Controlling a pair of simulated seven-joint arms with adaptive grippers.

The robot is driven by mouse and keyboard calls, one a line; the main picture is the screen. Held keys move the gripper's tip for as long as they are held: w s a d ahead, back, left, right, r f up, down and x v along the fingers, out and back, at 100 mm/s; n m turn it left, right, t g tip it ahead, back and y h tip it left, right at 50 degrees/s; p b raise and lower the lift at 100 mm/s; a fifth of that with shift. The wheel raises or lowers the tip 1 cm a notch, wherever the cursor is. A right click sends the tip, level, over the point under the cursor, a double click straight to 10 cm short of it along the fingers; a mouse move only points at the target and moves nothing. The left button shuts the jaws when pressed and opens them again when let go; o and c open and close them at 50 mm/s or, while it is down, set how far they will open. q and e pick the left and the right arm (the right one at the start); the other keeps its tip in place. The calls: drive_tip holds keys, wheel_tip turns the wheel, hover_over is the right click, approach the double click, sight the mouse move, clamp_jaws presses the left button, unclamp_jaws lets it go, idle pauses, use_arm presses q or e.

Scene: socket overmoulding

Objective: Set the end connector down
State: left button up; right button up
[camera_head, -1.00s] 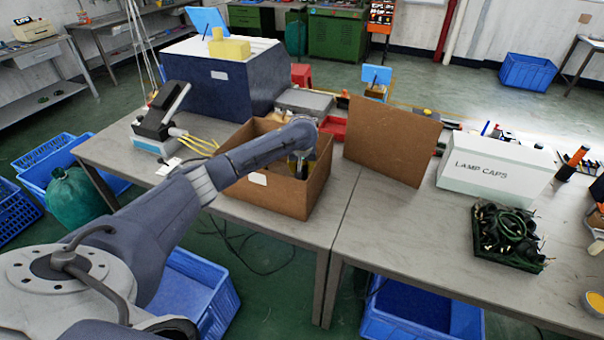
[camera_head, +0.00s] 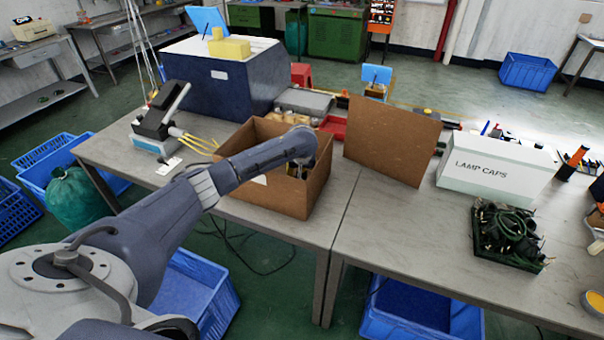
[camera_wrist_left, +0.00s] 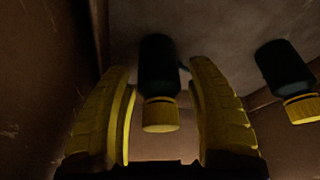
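In the left wrist view, the end connector (camera_wrist_left: 157,70) is a dark cylinder with a yellow ribbed end. It lies between the two yellow fingers of my left gripper (camera_wrist_left: 160,72). The fingers are apart, with a gap on either side of the connector. A second dark connector with a yellow end (camera_wrist_left: 285,75) lies to the right, outside the fingers. In the head view, my left wrist reaches into the open cardboard box (camera_head: 262,195), and the gripper is mostly hidden by the box and arm. My right gripper is not in view.
A brown board (camera_head: 392,140) stands upright right of the box. A white lamp caps box (camera_head: 497,168) and a dark crate of cables (camera_head: 507,237) are further right. A black clamp device (camera_head: 160,122) with yellow wires stands left. Bare table lies between board and crate.

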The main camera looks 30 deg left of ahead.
use_arm(q)
drive_tip(key=shift+v, duration=2.9)
drive_tip(key=shift+w+a, duration=0.1)
